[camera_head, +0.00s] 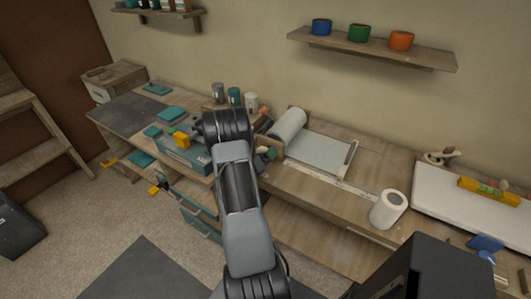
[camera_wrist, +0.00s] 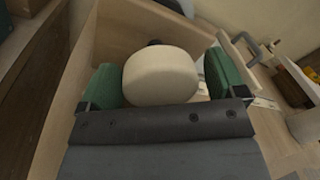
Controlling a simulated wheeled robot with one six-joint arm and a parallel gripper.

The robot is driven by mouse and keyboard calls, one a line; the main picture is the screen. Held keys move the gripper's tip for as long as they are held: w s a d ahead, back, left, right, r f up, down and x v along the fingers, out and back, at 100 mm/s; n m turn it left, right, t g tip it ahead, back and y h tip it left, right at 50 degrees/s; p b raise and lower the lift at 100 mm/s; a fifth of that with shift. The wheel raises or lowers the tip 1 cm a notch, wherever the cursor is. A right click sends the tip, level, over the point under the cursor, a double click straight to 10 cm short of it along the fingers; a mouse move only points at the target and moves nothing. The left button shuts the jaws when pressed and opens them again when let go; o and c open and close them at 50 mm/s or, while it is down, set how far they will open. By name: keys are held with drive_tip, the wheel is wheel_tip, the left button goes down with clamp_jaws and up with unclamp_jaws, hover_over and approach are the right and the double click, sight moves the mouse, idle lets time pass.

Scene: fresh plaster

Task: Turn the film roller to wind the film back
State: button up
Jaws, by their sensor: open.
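The film roller (camera_head: 291,124) is a pale grey-white roll on a wooden stand on the workbench. A sheet of film (camera_head: 320,152) runs from it to the right, to a wooden bar. In the wrist view a rounded cream knob (camera_wrist: 160,77) is close in front of me, with a small dark piece behind its top; it appears to be the roller's handle. My gripper (camera_wrist: 162,78) is open, with one green finger pad on each side of the knob. Narrow gaps seem to show beside it. In the head view my gripper (camera_head: 266,154) is beside the stand's near-left end, partly hidden by my arm.
A white paper roll (camera_head: 388,210) stands on the bench to the right. A white board with a yellow level (camera_head: 489,191) lies farther right.

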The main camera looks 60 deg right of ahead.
drive_tip(key=shift+s+d, duration=0.1)
drive_tip(key=shift+d, duration=0.3)
drive_tip(key=c, duration=0.9)
drive_tip(key=shift+f+m+b, duration=0.1)
drive_tip(key=shift+m+b, duration=0.2)
drive_tip(key=shift+b, duration=0.1)
